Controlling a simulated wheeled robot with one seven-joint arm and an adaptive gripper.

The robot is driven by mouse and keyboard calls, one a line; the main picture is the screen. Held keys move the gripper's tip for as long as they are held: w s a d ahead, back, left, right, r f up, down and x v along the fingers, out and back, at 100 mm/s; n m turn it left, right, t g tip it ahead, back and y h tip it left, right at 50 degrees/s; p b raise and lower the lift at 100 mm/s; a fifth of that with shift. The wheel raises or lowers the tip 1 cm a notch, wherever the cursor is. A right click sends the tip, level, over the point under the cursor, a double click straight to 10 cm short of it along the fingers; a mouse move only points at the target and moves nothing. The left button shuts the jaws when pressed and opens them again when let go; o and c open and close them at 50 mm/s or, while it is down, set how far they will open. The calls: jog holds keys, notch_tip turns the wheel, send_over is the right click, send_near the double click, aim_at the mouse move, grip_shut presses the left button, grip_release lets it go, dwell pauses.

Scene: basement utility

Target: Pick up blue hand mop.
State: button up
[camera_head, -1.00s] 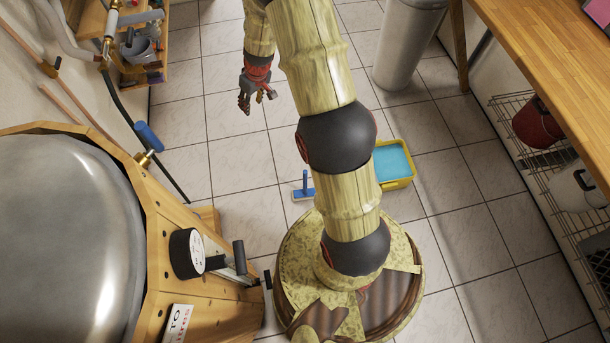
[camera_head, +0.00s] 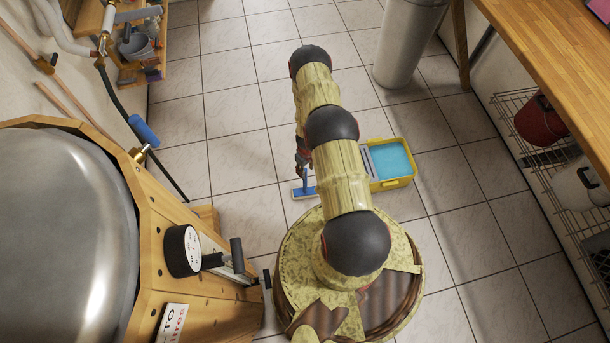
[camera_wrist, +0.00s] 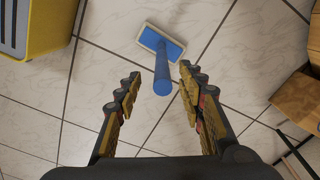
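The blue hand mop (camera_head: 304,188) stands on the tiled floor, its flat blue head with a pale rim down and its handle pointing up. In the wrist view the mop (camera_wrist: 162,72) lies ahead of my gripper, with the round handle end toward the camera, between the lines of the two fingers. My gripper (camera_wrist: 158,86) is open, with a wide gap and nothing held. In the head view my gripper (camera_head: 302,162) is just above the handle, partly hidden by my arm. I cannot tell whether it touches the handle.
A yellow bucket (camera_head: 408,182) with blue water stands right of the mop. A wooden-cased metal tank (camera_head: 150,215) fills the left side. A grey bin (camera_head: 405,50) and a wooden counter (camera_head: 555,60) are at the right. The floor at the back is clear.

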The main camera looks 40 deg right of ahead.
aim_at(305, 182)
notch_tip(305, 182, down, 3)
jog(key=shift+r+b, duration=0.1)
jog(key=shift+b, duration=0.5)
jog(key=f+b, duration=0.2)
jog(key=f, duration=0.1)
jog(key=f+b, duration=0.1)
jog(key=f, duration=0.1)
jog(key=shift+w+a, duration=0.15)
jog(key=shift+w, duration=0.1)
jog(key=shift+c, duration=0.9)
jog(key=c, duration=0.8)
grip_shut()
